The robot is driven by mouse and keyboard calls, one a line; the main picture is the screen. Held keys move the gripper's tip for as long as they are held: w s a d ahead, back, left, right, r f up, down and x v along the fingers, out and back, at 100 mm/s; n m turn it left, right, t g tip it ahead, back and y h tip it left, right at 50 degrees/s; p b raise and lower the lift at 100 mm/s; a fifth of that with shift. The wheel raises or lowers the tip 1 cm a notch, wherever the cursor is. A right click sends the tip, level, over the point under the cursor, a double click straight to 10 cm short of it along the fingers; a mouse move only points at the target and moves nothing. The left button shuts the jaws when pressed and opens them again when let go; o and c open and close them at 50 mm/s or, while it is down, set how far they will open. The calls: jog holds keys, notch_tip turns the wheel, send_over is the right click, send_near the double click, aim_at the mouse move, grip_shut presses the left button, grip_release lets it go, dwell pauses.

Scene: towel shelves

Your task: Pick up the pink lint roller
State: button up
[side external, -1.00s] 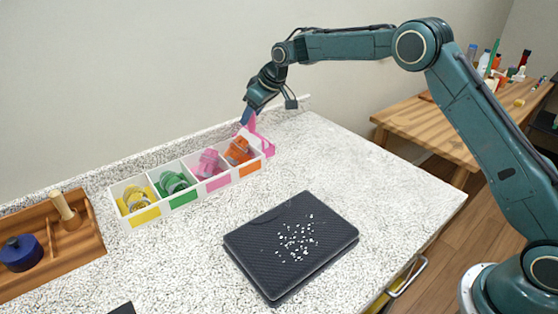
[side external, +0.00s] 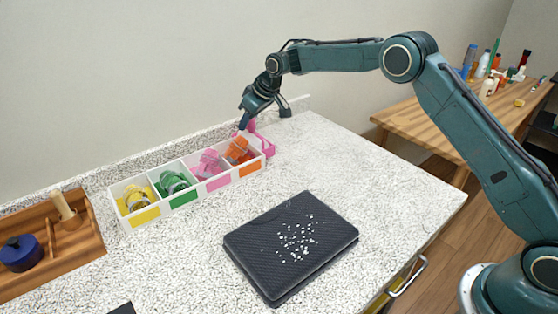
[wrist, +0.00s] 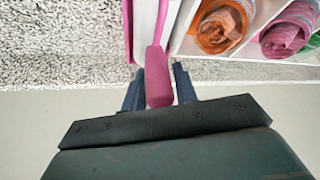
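My gripper (side external: 244,122) points down at the handle. In the wrist view my gripper (wrist: 157,82) is open, with a finger on either side of the handle and little room between. Contact is hard to judge.
The white divided box (side external: 190,193) holds rolled towels in yellow, green, pink and orange compartments along the wall. A dark folded pad with white specks (side external: 260,245) lies mid-counter. A wooden tray (side external: 85,245) stands at left. The counter's right part is clear.

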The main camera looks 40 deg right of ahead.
grip_shut()
jog(key=shift+r, duration=0.1)
jog(key=shift+r, duration=4.95)
